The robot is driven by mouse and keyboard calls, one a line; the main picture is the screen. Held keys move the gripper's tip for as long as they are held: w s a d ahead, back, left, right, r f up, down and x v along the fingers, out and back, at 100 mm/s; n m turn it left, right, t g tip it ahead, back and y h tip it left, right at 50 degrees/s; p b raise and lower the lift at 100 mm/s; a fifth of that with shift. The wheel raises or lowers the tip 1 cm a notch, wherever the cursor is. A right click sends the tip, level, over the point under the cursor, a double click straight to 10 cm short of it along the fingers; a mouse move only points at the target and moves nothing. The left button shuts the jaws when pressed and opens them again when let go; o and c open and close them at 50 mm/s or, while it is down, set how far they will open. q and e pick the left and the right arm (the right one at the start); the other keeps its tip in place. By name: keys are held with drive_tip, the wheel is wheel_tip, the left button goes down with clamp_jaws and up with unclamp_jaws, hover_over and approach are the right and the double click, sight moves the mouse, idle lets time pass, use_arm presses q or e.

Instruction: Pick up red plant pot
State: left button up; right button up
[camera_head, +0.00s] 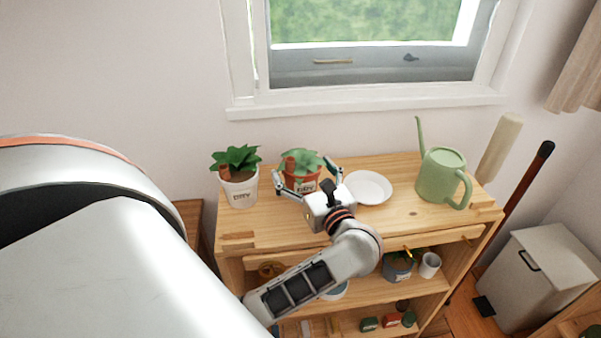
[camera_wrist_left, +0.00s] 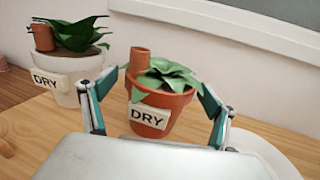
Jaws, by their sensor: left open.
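The red plant pot (camera_head: 300,184) holds a green succulent and stands upright on the wooden shelf top (camera_head: 403,222). In the left wrist view the pot (camera_wrist_left: 178,112) bears a white "DRY" label and a small terracotta piece at its rim. My left gripper (camera_head: 307,178) is open, with one finger on either side of the pot. In the left wrist view its fingers (camera_wrist_left: 158,108) flank the pot; I cannot tell whether either touches it. My left wrist hides part of the shelf top in front of the pot. My right gripper does not show.
A white "DRY" plant pot (camera_head: 241,192) stands close left of the red pot. A white plate (camera_head: 369,188) lies close right, with a green watering can (camera_head: 439,178) beyond it. The wall and window (camera_head: 365,65) are behind. Lower shelves hold small pots.

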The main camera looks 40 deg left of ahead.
use_arm(q)
drive_tip(key=shift+w+a, duration=0.15)
drive_tip(key=shift+a, duration=0.1)
drive_tip(key=c, duration=1.9)
drive_tip(key=shift+r, duration=0.15)
